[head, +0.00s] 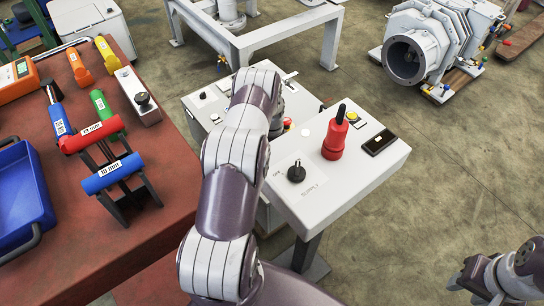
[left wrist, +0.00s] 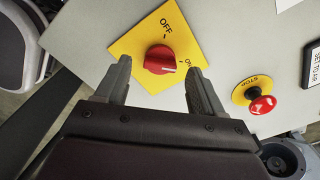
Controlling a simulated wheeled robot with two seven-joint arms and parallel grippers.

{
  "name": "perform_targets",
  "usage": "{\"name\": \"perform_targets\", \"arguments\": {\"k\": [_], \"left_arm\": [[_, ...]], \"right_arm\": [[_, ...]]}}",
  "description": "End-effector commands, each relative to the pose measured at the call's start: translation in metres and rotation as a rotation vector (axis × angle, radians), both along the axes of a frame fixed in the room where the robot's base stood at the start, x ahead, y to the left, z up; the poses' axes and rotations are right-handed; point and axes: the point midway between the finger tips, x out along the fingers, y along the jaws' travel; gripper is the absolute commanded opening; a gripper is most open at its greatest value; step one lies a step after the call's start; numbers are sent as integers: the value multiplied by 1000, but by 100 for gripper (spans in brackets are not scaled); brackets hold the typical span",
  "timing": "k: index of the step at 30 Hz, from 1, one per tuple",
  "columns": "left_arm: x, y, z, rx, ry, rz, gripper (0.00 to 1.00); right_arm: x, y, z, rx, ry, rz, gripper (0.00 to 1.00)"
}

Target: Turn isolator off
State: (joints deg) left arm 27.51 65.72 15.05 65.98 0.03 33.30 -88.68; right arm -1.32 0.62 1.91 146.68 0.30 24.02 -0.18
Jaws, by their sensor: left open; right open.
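The isolator is a red rotary knob (left wrist: 160,59) on a yellow plate (left wrist: 128,47) marked OFF and ON, in the left wrist view. A pale mark on the knob's edge faces the lower right, on the ON side. My left gripper (left wrist: 158,92) is open, its two fingers apart on either side just below the knob, and nothing is between them. In the head view my left arm hides its gripper and the isolator. My right gripper (head: 470,282) is open and empty at the lower right, away from the panels.
A red emergency stop (left wrist: 262,105) sits right of the isolator. The console (head: 345,190) carries a black supply knob (head: 296,174) and a red-based handle (head: 335,138). A red table (head: 150,220) with tools and a blue tray (head: 22,195) stands left.

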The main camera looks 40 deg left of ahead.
Motion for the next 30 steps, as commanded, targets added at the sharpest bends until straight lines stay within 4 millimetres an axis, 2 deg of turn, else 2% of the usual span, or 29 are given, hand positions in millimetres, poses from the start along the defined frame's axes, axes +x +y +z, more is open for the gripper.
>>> {"name": "perform_targets", "arguments": {"k": [3,12,13,18,30], "left_arm": [[0,0,-14,0,-1,0,68],[0,0,-18,0,-1,0,68],[0,0,-18,0,-1,0,65],[0,0,-18,0,-1,0,12],[1,0,-18,1,-2,64,12]], "right_arm": [[0,0,-4,0,0,0,43],[0,0,-4,0,0,0,43],[0,0,-4,0,0,0,43],[0,0,-4,0,0,0,43],[0,0,-6,0,0,0,43]]}}
